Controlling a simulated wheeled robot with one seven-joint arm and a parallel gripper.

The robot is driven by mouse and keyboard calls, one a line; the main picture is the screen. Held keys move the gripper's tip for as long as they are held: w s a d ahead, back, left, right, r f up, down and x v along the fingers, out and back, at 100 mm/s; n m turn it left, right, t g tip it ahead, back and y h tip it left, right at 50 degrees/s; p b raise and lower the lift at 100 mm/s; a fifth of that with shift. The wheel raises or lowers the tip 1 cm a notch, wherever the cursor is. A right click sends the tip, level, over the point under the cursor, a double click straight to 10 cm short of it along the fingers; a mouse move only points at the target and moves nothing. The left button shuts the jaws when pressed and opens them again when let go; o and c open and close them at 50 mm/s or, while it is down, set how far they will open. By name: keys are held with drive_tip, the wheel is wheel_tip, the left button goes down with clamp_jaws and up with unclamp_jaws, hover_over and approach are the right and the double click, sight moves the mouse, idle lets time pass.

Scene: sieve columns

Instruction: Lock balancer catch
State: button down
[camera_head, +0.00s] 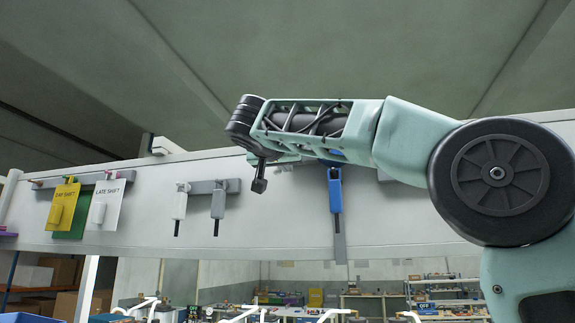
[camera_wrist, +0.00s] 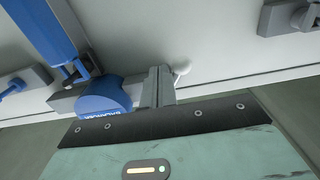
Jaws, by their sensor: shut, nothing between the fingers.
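The balancer shows in the wrist view as a rounded blue housing (camera_wrist: 105,105) with upside-down lettering, on a grey wall bracket (camera_wrist: 66,101). In the head view a long blue part (camera_head: 336,192) hangs from the same place on the white beam. A small white knob on a stem (camera_wrist: 183,68) stands out from the wall, perhaps the catch. My gripper (camera_wrist: 160,74) is shut and empty, its grey fingers just right of the housing and close to the knob. I cannot tell whether they touch. In the head view my forearm hides the fingertips.
A blue bar (camera_wrist: 40,32) crosses the wrist view's upper left. Another grey bracket (camera_wrist: 290,17) is at upper right. On the white beam (camera_head: 285,225) hang a white tool (camera_head: 180,205), a grey tool (camera_head: 218,203) and a yellow shift card (camera_head: 63,206). Workbenches stand below.

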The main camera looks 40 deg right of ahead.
drive_tip(key=shift+w+a+r, duration=0.1)
drive_tip(key=shift+w+a, duration=0.2)
drive_tip(key=shift+w, duration=0.05)
drive_tip(key=shift+w+r+p, duration=0.1)
drive_tip(key=shift+p, duration=0.25)
drive_tip(key=shift+w+a+r, duration=0.1)
drive_tip(key=shift+w+a, duration=0.15)
drive_tip(key=shift+r, duration=0.1)
idle(0.4)
drive_tip(key=shift+w+a+r+p, duration=0.25)
drive_tip(key=shift+w+p, duration=0.05)
drive_tip(key=shift+p, duration=0.25)
drive_tip(key=shift+r, duration=0.1)
drive_tip(key=shift+v, duration=2.5)
